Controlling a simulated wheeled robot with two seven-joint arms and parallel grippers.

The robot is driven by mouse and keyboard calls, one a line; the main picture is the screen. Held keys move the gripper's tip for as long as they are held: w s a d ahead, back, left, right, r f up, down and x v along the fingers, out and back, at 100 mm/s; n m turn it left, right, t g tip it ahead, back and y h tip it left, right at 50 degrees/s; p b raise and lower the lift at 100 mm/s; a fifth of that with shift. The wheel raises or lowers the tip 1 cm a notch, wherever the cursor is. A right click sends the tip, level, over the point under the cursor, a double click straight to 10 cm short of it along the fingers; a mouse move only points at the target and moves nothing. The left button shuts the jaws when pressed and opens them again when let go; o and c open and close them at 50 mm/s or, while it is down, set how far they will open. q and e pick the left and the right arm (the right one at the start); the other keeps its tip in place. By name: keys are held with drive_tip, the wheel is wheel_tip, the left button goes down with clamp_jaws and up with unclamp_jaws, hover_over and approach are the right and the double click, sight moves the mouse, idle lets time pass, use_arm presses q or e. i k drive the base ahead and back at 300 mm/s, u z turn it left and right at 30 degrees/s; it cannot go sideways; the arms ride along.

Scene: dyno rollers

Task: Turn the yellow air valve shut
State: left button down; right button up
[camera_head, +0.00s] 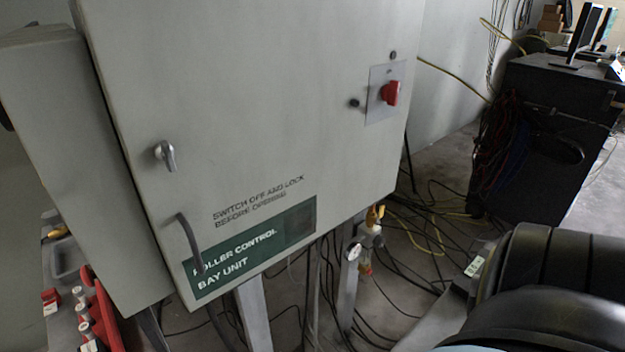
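The yellow air valve (375,215) is small and sits just below the lower right corner of the grey control cabinet, in the head view. Its yellow handle points roughly upward and stands clear of the cabinet edge. A round pressure gauge (354,252) with a pale face is just below and left of it. A small fitting with red and yellowish parts (365,266) hangs below the valve. Neither my left nor my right gripper is in view, and nothing touches the valve.
The grey control cabinet (250,120) has a red switch (390,93) and door handles. Cables (400,250) cover the floor behind the valve. Large black rounded shapes (560,270) fill the lower right. A black desk unit (550,120) stands at back right; red items (103,315) are at lower left.

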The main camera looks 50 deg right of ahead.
sight(381, 208)
drive_tip(key=u, duration=0.6)
drive_tip(key=k, duration=0.9)
drive_tip(key=z, duration=1.6)
drive_tip(key=i, duration=0.45)
drive_tip(key=u, duration=0.1)
